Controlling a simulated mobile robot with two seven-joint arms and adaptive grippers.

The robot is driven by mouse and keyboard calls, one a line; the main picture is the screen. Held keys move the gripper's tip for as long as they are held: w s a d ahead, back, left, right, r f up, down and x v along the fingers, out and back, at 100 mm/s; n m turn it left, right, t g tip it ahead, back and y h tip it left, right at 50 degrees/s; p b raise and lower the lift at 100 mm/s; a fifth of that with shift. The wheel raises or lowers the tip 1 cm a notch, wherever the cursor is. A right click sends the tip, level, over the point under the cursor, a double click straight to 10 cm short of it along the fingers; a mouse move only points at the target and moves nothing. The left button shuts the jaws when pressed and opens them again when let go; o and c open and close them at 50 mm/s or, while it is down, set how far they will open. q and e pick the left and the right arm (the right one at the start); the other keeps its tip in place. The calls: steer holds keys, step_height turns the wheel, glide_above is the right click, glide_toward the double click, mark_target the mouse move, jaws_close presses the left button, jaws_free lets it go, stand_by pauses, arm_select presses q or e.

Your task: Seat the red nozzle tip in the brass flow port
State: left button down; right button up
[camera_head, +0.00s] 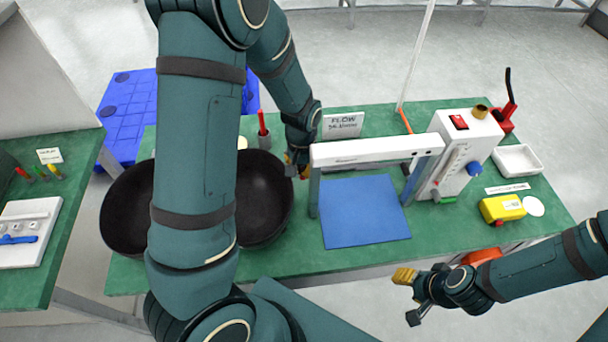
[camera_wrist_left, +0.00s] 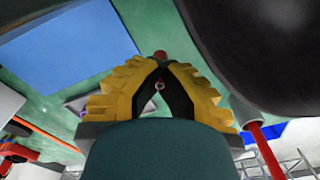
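My left gripper (camera_head: 298,162) hangs over the bench between the black bowls and the white frame. In the left wrist view its yellow fingers (camera_wrist_left: 160,66) come together at the tips, closed on a small red piece (camera_wrist_left: 160,55), which looks like the red nozzle tip. Most of that piece is hidden by the fingers. A brass round fitting (camera_head: 480,110), which looks like the brass flow port, is on top of the white instrument box (camera_head: 463,150), well to the right of my left gripper. My right gripper (camera_head: 407,297) is open and empty before the bench's front edge.
A white gantry (camera_head: 375,152) stands over a blue mat (camera_head: 362,228). Black bowls (camera_head: 265,200) lie left of it. A red rod (camera_head: 262,124) stands upright behind them.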

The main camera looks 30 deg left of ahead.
mark_target(303, 178)
arm_select(q)
steer(key=shift+f+b, duration=0.3)
steer(key=shift+f, duration=1.2)
steer(key=shift+f, duration=0.2)
steer(key=c, duration=1.1)
jaws_free()
steer(key=shift+c, duration=0.2)
